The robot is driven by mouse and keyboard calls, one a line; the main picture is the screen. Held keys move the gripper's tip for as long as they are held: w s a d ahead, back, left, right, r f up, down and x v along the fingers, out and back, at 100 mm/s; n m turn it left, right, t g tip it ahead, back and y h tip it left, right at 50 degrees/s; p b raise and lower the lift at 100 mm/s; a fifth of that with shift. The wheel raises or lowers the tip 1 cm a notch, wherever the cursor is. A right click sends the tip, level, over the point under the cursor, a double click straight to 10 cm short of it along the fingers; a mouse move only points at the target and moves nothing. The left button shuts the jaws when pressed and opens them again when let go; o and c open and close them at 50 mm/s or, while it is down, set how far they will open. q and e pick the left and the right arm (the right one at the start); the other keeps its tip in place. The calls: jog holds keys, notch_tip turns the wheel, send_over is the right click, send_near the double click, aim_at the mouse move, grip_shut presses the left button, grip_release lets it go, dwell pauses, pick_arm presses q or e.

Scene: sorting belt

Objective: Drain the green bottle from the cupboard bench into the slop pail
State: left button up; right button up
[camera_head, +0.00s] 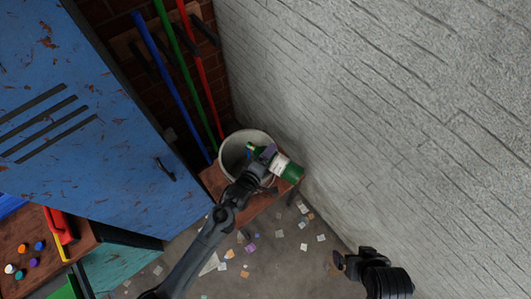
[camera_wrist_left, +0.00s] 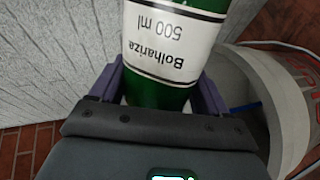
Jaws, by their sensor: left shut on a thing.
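The green bottle (camera_head: 292,172) has a white label and lies tilted nearly on its side in the head view, its base to the right and its neck to the left over the slop pail. My left gripper (camera_head: 268,153) is shut on it around the body. In the left wrist view the bottle (camera_wrist_left: 170,95) sits between the purple fingers, its label text upside down. The pale round slop pail (camera_head: 228,152) stands on a wooden bench; its wall also shows in the left wrist view (camera_wrist_left: 290,95). Whether liquid flows is unclear. My right gripper (camera_head: 352,260) is empty; its jaw gap is unclear.
A blue locker (camera_head: 100,120) stands left of the pail, and a grey wall (camera_head: 390,110) is close on the right. Blue, green and red poles (camera_head: 188,60) lean behind the pail. The wooden bench (camera_head: 262,205) is small. Paper scraps litter the floor.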

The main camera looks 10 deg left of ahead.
pick_arm(q)
jog(key=n+p, duration=0.1)
jog(key=r+n+h+p, duration=0.1)
jog(key=n+p, duration=0.1)
jog(key=shift+a+h, duration=0.1)
jog(key=shift+h, duration=0.2)
jog(key=shift+w+a+r+n+g+h+p, duration=0.15)
jog(key=shift+r+n+h+p, duration=0.15)
jog(key=shift+n+p, duration=0.25)
jog(key=shift+s+a+r+n+g+h+p, duration=0.15)
jog(key=shift+r+n+h+p, duration=0.15)
jog(key=shift+p, duration=0.3)
jog(key=shift+w, duration=0.15)
jog(key=shift+f, duration=0.1)
dwell(2.5)
dwell(0.6)
